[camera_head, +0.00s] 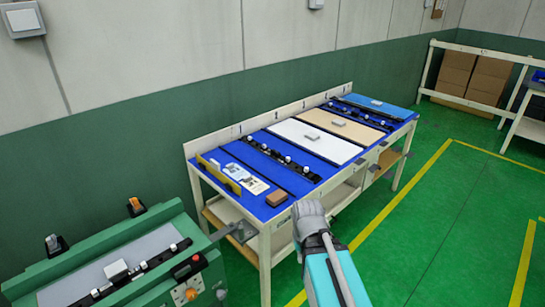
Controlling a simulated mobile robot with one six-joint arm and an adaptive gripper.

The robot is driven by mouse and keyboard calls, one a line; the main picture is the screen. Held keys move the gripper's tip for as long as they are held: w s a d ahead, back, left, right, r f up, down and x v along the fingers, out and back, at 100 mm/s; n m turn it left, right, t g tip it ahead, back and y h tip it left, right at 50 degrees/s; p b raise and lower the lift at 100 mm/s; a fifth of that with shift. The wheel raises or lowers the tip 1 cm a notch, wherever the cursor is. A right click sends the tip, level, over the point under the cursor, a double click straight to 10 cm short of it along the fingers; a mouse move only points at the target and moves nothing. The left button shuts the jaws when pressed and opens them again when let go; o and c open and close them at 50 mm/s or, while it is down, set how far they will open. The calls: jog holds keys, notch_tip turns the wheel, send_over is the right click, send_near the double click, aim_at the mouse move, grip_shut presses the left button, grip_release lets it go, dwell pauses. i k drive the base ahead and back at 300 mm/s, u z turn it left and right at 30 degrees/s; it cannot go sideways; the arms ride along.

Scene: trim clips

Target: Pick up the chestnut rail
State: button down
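I cannot clearly make out a chestnut-coloured rail. The closest brown thing is a small block (277,199) at the near front corner of the blue-topped workbench (262,208). Two dark rails with white clips lie across the bench, a nearer one (293,163) and a farther one (360,115). A yellowish upright strip (224,177) stands at the bench's left end. My gripper (307,212) is in front of the bench's near corner, apart from the block in the picture and to its right. Its fingers are too small and foreshortened to read.
White (315,141), tan (340,126) and blue (375,106) panels, each with a small grey piece, lie on the bench. A green machine (110,262) stands at lower left. A shelf with cardboard boxes (472,78) is at back right. Green floor (440,220) is clear on the right.

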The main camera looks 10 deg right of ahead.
aim_at(274, 154)
jog(key=u, duration=0.5)
jog(key=i, duration=1.5)
jog(key=u, duration=0.05)
